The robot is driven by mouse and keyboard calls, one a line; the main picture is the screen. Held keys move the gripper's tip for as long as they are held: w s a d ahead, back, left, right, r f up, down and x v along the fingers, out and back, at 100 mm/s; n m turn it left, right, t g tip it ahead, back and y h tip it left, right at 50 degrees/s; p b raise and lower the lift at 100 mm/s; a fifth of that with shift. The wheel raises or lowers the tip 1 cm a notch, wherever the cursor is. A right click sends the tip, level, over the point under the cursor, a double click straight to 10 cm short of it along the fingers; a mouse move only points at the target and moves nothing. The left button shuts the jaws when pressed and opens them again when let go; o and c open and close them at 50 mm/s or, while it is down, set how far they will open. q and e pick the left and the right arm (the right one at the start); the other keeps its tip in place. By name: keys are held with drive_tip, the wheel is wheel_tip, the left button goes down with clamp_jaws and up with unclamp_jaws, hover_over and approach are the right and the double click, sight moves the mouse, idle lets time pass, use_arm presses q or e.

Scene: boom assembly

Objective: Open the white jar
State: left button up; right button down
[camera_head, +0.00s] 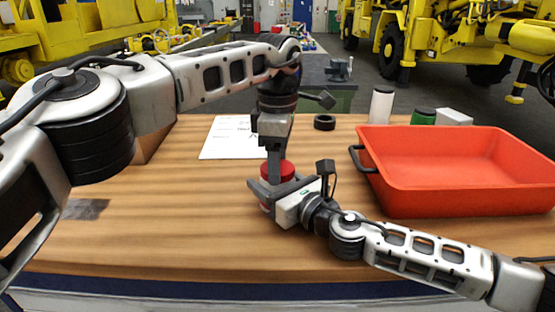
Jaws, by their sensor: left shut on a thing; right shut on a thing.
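A jar with a red lid (287,170) is upright on the wooden table near its middle. Its body is mostly hidden behind my grippers, so its colour is hard to tell. My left gripper (273,163) points straight down from above, shut on the red lid. My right gripper (268,190) reaches in from the right, lower down, and is shut around the jar's body. A white jar with a dark cap (381,106) stands apart at the table's back, left of a green jar (424,117).
A large red tray (455,170) fills the table's right side. A black ring (324,122) and a white sheet (223,142) lie towards the back. A white box (454,117) stands behind the tray. The front left of the wooden table (130,235) is mostly clear.

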use_arm(q)
drive_tip(key=shift+n, duration=0.4)
drive_tip(key=o, duration=1.1)
